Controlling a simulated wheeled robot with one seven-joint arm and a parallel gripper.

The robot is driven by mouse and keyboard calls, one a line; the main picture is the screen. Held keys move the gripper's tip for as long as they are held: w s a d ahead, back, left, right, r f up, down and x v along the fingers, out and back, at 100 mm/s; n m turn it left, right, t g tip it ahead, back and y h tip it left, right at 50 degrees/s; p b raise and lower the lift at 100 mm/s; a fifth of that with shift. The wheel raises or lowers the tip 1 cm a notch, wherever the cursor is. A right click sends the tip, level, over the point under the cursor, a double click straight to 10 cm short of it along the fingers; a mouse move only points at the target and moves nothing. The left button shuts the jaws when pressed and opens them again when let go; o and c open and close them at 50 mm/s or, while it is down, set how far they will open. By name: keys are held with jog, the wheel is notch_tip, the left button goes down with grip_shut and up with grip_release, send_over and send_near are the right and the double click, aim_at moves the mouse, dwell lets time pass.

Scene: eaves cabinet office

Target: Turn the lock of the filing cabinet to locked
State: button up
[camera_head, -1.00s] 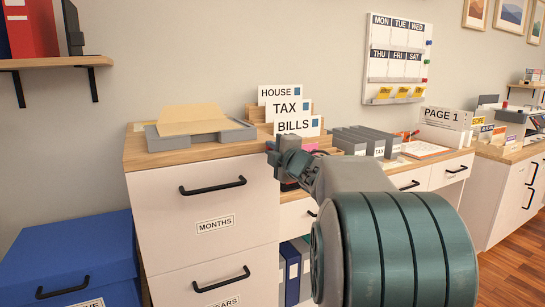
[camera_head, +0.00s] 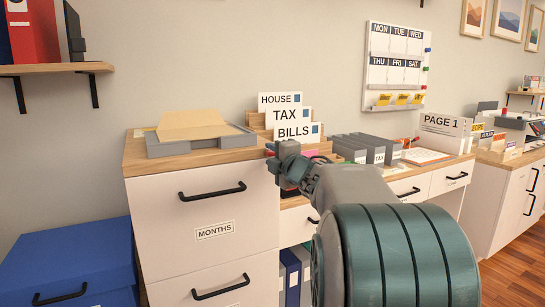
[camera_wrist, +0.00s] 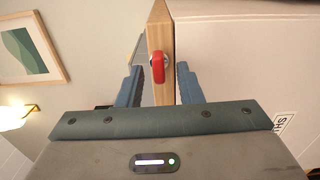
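The white filing cabinet (camera_head: 160,205) with a wooden top stands left of centre in the head view, its front labelled MONTHS. In the wrist view, the red lock knob (camera_wrist: 158,68) sits on the edge of the cabinet's wooden top (camera_wrist: 160,25). The knob's long side runs roughly along that edge. My gripper (camera_wrist: 160,78) is open, with one finger on each side of the knob and gaps visible on both sides. In the head view, my gripper (camera_head: 274,151) is at the cabinet top's right front corner. My arm hides part of the desk there.
A grey tray with folders (camera_head: 195,140) lies on the cabinet top. A wooden sorter with HOUSE, TAX and BILLS cards (camera_head: 293,131) stands close behind my gripper. A blue box (camera_head: 75,255) is left of the cabinet. The shelf (camera_head: 50,70) is at upper left.

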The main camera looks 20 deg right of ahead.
jog(key=shift+s, duration=0.15)
jog(key=s+p, duration=0.2)
jog(key=s, duration=1.1)
jog(key=shift+s+d, duration=0.2)
jog(key=shift+s, duration=0.1)
jog(key=s+a+m+g+p, duration=1.5)
jog(key=s+a+m+p, duration=0.3)
jog(key=p, duration=0.7)
jog(key=shift+s+r+m+h, duration=0.2)
jog(key=shift+s+m+h, duration=0.1)
jog(key=shift+s+m, duration=0.15)
